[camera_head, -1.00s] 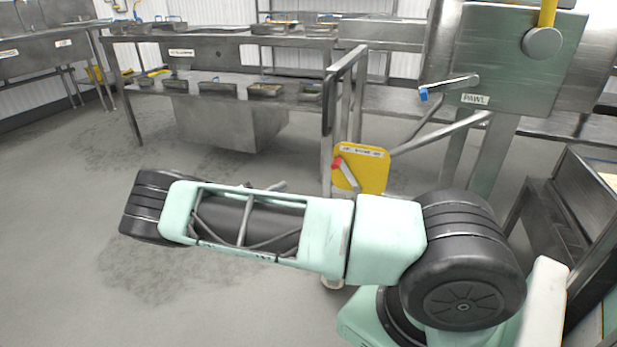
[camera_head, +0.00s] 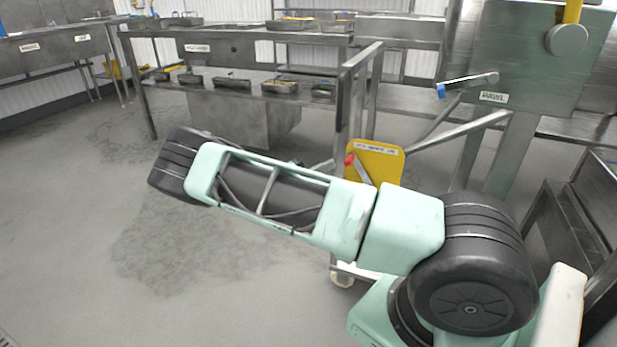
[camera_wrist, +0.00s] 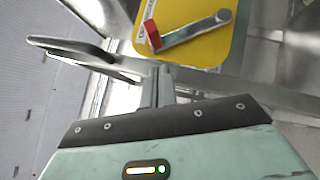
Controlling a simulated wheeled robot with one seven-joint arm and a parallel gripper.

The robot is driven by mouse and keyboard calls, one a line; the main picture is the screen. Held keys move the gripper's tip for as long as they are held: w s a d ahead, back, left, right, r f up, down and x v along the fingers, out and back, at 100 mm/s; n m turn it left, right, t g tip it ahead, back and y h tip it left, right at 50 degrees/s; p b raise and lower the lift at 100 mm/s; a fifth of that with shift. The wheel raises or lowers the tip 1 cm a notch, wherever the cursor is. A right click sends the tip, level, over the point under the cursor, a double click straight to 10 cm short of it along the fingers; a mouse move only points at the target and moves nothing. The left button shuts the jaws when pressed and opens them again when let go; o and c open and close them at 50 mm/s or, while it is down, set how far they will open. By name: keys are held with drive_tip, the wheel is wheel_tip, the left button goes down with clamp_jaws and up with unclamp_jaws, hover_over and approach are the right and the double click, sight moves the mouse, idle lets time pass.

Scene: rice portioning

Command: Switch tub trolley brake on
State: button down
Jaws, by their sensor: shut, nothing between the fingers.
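The brake plate (camera_head: 384,167) is a yellow panel on the steel tub trolley (camera_head: 345,110), right of centre in the head view; my arm hides its lower part. A metal brake lever (camera_head: 361,168) with a red end lies across its left side. In the wrist view the yellow plate (camera_wrist: 213,48) is at the top, with the lever (camera_wrist: 190,32) slanting up to the right from its red end. My gripper (camera_wrist: 158,72) is shut and empty, just below the red end in that picture; no contact is visible.
A steel cabinet (camera_head: 520,60) with a blue-tipped lever (camera_head: 467,84) and a PAWL label stands at the right. Steel tables with trays (camera_head: 232,84) stand behind. A steel bar (camera_wrist: 75,47) lies left of my gripper in the wrist view. Open floor (camera_head: 90,240) is at the left.

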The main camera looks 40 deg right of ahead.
drive_tip(key=shift+s+d+r, duration=0.25)
drive_tip(key=shift+s+r, duration=0.1)
drive_tip(key=shift+s, duration=0.3)
drive_tip(key=shift+s+d+r, duration=0.2)
drive_tip(key=shift+s+r, duration=0.1)
drive_tip(key=shift+s, duration=0.3)
